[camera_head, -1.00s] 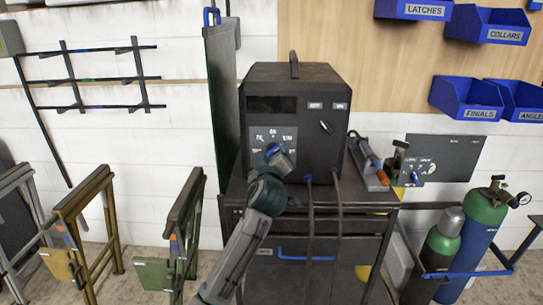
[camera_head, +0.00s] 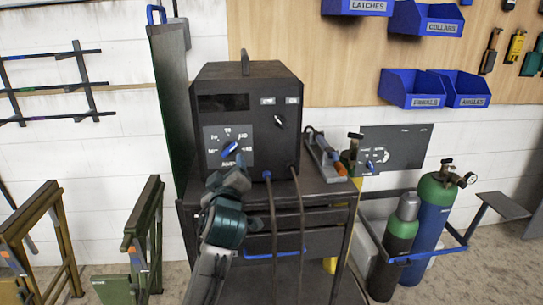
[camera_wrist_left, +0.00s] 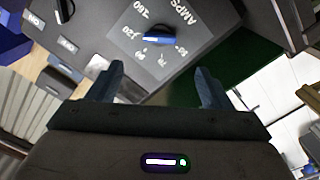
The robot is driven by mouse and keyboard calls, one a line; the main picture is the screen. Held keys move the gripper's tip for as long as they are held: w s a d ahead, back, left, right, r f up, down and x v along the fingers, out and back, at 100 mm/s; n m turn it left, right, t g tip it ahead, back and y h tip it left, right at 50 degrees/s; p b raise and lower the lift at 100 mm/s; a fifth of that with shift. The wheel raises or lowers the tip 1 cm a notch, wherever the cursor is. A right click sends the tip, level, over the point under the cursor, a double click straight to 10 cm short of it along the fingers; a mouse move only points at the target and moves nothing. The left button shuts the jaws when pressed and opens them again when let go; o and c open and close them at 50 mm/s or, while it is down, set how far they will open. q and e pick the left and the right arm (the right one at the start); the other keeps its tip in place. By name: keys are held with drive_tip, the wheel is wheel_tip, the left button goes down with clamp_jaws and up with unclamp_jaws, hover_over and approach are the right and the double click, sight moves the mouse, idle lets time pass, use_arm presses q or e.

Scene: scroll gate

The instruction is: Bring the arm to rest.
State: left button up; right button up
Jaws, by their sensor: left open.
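My left arm comes up from the bottom of the head view, and its gripper (camera_head: 230,180) is just below and in front of the dial panel of a black welding machine (camera_head: 248,120). The fingers are hard to make out there. In the left wrist view the gripper (camera_wrist_left: 157,78) has its two fingers apart with nothing between them. The blue amps knob (camera_wrist_left: 158,38) lies beyond the fingertips, clear of them. The knob also shows in the head view (camera_head: 230,149). My right gripper is not in view.
The machine stands on a dark cart (camera_head: 322,205) with hanging cables (camera_head: 272,225). A torch (camera_head: 328,157) lies on the cart's right. Gas cylinders (camera_head: 425,225) stand to the right, metal frames (camera_head: 145,240) to the left. Blue bins (camera_head: 410,88) hang behind.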

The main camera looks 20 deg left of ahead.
use_arm(q)
drive_tip(key=s+d+f+m+g+h, duration=0.4)
drive_tip(key=s+f, duration=0.5)
drive_tip(key=f, duration=0.5)
drive_tip(key=s+d+f+m+g+h, duration=0.25)
drive_tip(key=s+f+m, duration=0.45)
drive_tip(key=s+f, duration=0.45)
drive_tip(key=s+d+f+m+g+h, duration=0.25)
drive_tip(key=s+f+m+g, duration=0.2)
drive_tip(key=s+f, duration=0.6)
wheel_tip(320, 180, down, 25)
drive_tip(key=s+a+g, duration=0.1)
drive_tip(key=a+g, duration=0.1)
drive_tip(key=s+f, duration=0.6)
drive_tip(key=f, duration=0.2)
drive_tip(key=s+f, duration=0.6)
drive_tip(key=f, duration=0.3)
drive_tip(key=shift+a+f+n+g, duration=0.3)
drive_tip(key=shift+a+n+g, duration=0.05)
drive_tip(key=shift+a+g, duration=0.05)
